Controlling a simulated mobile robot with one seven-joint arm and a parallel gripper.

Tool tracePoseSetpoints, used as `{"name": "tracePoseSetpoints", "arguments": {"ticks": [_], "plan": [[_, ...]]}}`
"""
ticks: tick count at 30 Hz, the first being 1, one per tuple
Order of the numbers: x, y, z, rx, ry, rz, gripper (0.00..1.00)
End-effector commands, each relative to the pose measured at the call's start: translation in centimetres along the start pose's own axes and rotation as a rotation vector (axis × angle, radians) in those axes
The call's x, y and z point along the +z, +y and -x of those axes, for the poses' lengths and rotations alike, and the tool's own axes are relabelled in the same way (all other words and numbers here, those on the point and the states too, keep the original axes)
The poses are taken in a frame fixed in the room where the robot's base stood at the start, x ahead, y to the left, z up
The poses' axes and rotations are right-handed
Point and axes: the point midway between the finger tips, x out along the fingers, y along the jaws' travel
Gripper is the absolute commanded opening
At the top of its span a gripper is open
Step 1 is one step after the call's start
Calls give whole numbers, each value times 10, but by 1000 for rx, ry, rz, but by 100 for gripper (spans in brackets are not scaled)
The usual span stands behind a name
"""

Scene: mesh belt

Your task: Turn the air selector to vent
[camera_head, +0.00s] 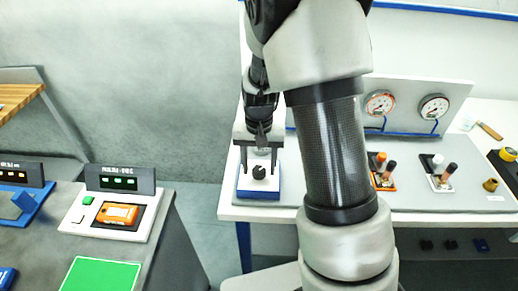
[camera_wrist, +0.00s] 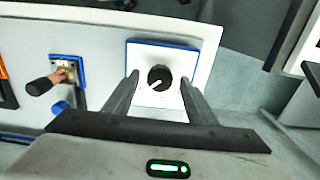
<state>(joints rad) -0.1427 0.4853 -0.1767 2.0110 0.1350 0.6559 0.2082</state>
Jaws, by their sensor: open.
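The air selector is a round black knob (camera_head: 259,172) on a white plate with a blue base, at the left end of the white bench. In the wrist view the knob (camera_wrist: 160,78) shows a white pointer line aimed to the lower left. Any labels around it are too small to read. My gripper (camera_head: 259,163) points down over the selector with its jaws open. In the wrist view my gripper's fingertips (camera_wrist: 160,76) lie on either side of the knob, with a visible gap on each side. I cannot tell their exact height above it.
A brown-handled valve on a blue bracket (camera_wrist: 66,74) is left of the selector in the wrist view. On the bench are two gauges (camera_head: 380,103) and an orange-based valve (camera_head: 383,180). A grey console with an orange device (camera_head: 118,214) stands left, across a floor gap.

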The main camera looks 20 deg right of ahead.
Motion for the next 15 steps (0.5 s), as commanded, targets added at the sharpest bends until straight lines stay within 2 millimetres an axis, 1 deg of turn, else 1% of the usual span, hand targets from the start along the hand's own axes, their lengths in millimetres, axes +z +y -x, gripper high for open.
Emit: {"name": "tracePoseSetpoints", "arguments": {"ticks": [5,15], "plan": [[-1,-1,32,-2,6,0,51],[-1,0,116,-2,6,0,51]]}}
